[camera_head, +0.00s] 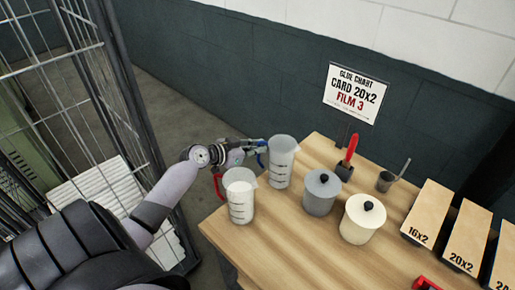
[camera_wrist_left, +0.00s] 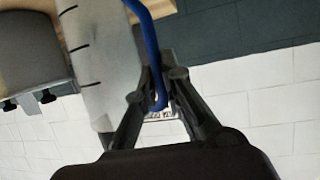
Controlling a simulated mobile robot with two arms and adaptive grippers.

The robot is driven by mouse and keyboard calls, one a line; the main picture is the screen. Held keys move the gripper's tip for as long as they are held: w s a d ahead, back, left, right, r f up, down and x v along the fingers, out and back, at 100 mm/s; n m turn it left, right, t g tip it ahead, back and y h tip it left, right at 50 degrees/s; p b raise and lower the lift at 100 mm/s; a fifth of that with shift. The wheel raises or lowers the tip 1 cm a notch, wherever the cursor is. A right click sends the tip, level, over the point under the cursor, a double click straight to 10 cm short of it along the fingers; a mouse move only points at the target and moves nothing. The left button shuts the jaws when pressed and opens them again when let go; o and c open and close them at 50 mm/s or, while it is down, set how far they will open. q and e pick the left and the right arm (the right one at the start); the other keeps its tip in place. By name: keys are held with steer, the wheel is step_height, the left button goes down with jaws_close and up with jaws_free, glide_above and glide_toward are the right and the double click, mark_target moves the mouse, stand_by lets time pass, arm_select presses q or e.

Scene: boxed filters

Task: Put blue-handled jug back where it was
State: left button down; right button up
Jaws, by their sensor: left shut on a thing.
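The blue-handled jug (camera_head: 281,162) is a translucent measuring jug with dark marks, upright at the left back of the wooden table. My left gripper (camera_head: 258,152) reaches it from the left and is shut on its blue handle. In the left wrist view the blue handle (camera_wrist_left: 150,45) runs down between the fingers of my left gripper (camera_wrist_left: 160,85), beside the jug's marked wall (camera_wrist_left: 100,60). I cannot tell whether the jug's base touches the table. A second jug (camera_head: 240,197) with a red handle and white contents stands in front of it. My right gripper is not in view.
A grey lidded pot (camera_head: 321,193) and a cream lidded pot (camera_head: 362,219) stand to the right on the table (camera_head: 290,248). Behind are a red-handled tool (camera_head: 348,157), a small metal cup (camera_head: 385,181) and a sign (camera_head: 354,93). Labelled boxes (camera_head: 428,212) line the right. A wire cage (camera_head: 110,110) stands left.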

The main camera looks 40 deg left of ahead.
arm_select(q)
steer(key=shift+f, duration=0.25)
steer(key=shift+f, duration=0.15)
steer(key=c, duration=1.7)
jaws_free()
